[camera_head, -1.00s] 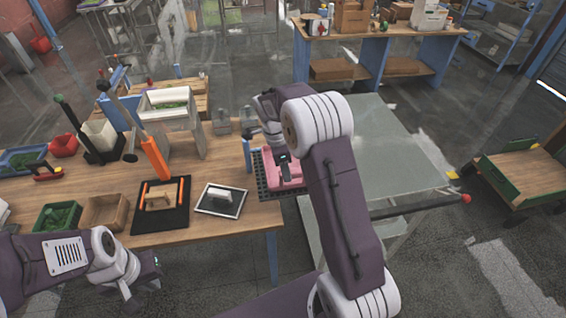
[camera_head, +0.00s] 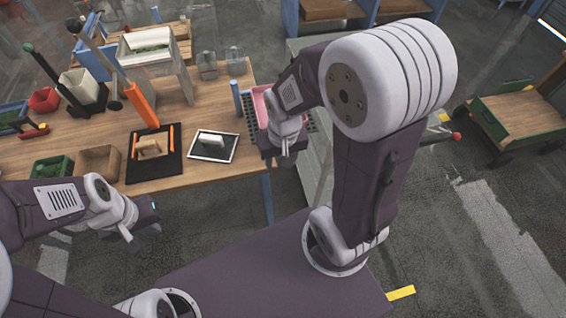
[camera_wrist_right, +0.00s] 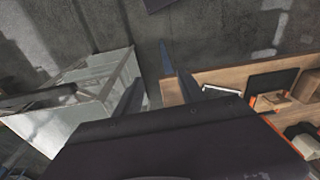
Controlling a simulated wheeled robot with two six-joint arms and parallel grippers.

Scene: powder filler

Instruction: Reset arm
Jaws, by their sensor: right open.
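My right arm reaches over the right end of the wooden workbench (camera_head: 215,100). Its gripper (camera_head: 283,158) points down in front of the pink bin (camera_head: 259,104) and is apart from it. In the right wrist view the two fingers of my right gripper (camera_wrist_right: 160,92) are spread with nothing between them. The pink bin is partly hidden behind my right wrist in the head view. My left gripper (camera_head: 146,224) is low at the left, in front of the workbench, over the floor. Its fingers are too small to tell whether they are open.
On the workbench are a black tray with a wooden block (camera_head: 149,147), a framed pad (camera_head: 214,146), a cardboard box (camera_head: 100,162) and a green-filled bin (camera_head: 52,167). A blue post (camera_head: 236,98) stands near the pink bin. A green-sided cart (camera_head: 515,112) is at right.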

